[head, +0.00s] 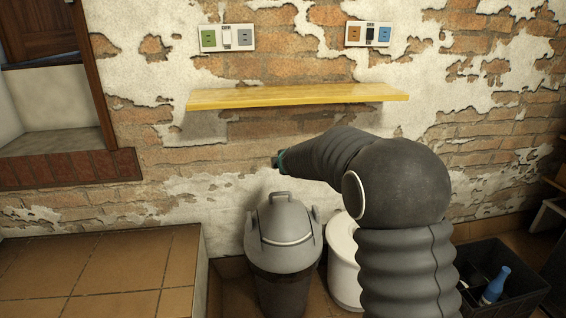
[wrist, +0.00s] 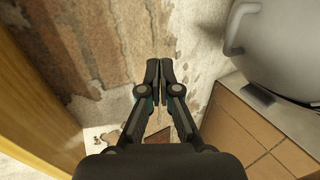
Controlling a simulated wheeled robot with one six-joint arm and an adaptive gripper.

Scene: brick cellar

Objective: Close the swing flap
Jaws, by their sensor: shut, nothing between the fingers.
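The grey bin (head: 283,275) stands on the floor against the wall. Its rounded grey lid holds the swing flap (head: 283,222), with a handle on top and a pale curved edge at the front. I cannot tell how far the flap is tilted. In the wrist view, a grey rounded surface with a handle, likely the bin's lid (wrist: 285,50), fills the upper right. My gripper (wrist: 159,68) is shut and empty, apart from the lid. In the head view my arm mostly hides it; only a teal bit shows above the bin.
A yellow shelf (head: 300,96) juts from the brick wall above and also shows in the wrist view (wrist: 35,110). A white round container (head: 344,262) stands beside the bin, partly behind my arm. A dark crate (head: 520,292) holds a blue bottle (head: 495,285). A tiled ledge (head: 100,270) is at left.

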